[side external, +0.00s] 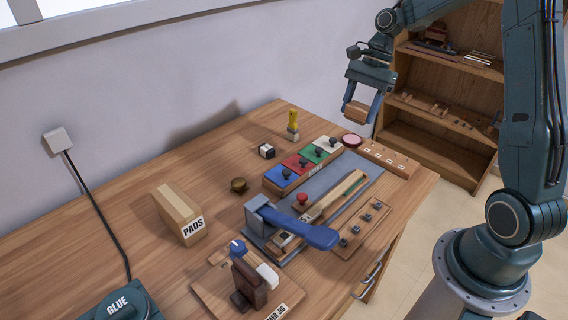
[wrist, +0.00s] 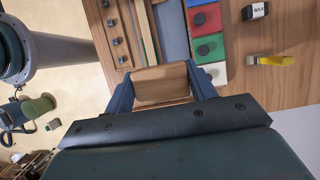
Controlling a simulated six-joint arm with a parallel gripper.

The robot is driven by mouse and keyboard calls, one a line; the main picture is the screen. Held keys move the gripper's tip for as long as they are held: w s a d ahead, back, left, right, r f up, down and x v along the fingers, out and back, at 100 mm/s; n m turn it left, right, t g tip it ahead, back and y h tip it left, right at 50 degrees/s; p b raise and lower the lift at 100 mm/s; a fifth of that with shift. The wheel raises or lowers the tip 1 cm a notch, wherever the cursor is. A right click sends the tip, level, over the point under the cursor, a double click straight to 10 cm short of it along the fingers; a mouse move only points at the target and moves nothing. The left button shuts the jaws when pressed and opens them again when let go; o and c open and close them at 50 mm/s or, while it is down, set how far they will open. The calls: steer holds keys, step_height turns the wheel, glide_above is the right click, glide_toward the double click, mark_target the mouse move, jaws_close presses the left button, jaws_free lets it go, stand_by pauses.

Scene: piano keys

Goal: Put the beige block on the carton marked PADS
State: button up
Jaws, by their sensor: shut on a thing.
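My gripper (side external: 360,108) is high above the back right of the workbench, shut on a beige-brown wooden block (side external: 356,112). In the wrist view the block (wrist: 162,85) lies crosswise between the two blue fingers of my gripper (wrist: 160,86). The carton marked PADS (side external: 178,212) is a tan box standing on the left part of the bench, with its label on the front end. Its top looks bare. My gripper is far to the right of the carton and well above it. The carton is not in the wrist view.
Between them are a board with coloured lidded sections (side external: 303,164), a grey fixture with a blue lever (side external: 300,227), a yellow-handled tool (side external: 292,124) and a small brass knob (side external: 238,185). A GLUE unit (side external: 122,303) is front left. A shelf (side external: 445,95) stands behind right.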

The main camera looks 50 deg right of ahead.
steer(key=w+a, duration=1)
glide_above(175, 210)
steer(key=d, duration=0.1)
step_height(175, 210, down, 2)
steer(key=shift+d+f, duration=0.15)
steer(key=shift+f, duration=1.9)
steer(key=shift+d+f, duration=0.1)
steer(key=shift+f, duration=1.9)
steer(key=shift+f, duration=0.15)
steer(key=o, duration=1)
